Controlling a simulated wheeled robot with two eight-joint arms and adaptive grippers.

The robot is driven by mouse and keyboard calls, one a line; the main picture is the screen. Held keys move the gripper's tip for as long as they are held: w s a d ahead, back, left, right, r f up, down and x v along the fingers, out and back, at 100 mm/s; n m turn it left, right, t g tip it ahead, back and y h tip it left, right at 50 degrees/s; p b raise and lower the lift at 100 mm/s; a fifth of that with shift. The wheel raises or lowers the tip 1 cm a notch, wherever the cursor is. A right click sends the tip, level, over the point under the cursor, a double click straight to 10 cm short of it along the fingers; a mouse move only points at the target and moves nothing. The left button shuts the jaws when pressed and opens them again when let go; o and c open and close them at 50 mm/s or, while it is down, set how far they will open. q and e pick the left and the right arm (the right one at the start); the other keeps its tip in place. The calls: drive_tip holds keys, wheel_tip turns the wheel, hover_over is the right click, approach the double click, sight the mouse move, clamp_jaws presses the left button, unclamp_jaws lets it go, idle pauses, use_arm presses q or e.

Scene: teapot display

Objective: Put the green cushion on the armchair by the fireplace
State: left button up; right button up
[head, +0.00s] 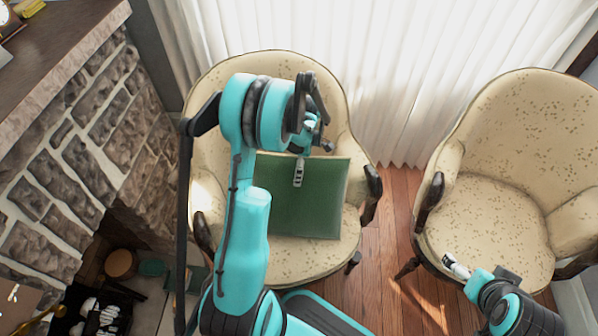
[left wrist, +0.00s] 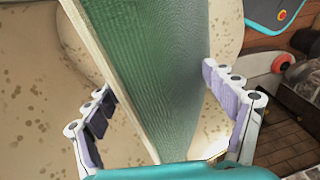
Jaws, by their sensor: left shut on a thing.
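The green cushion (head: 318,205) is at the seat of the cream armchair (head: 290,265) by the stone fireplace (head: 80,130). My left gripper (head: 300,172) is shut on the cushion at its upper part. In the left wrist view, the cushion (left wrist: 165,70) runs between the fingers of my left gripper (left wrist: 158,88), with the armchair's speckled fabric (left wrist: 30,60) behind it. I cannot tell whether the cushion rests on the seat or hangs just above it. My right gripper (head: 455,266) is in front of the other armchair, apart from the cushion; its opening is too small to judge.
A second cream armchair (head: 510,235) stands at the right. White curtains (head: 390,80) hang behind both chairs. Wooden floor (head: 395,220) shows between them. A mantel shelf (head: 60,45) juts out at the upper left, and dark hearth items (head: 100,310) lie at the lower left.

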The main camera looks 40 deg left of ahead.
use_arm(q)
drive_tip(key=shift+r, duration=0.1)
drive_tip(key=o, duration=1.8)
drive_tip(key=shift+c, duration=0.2)
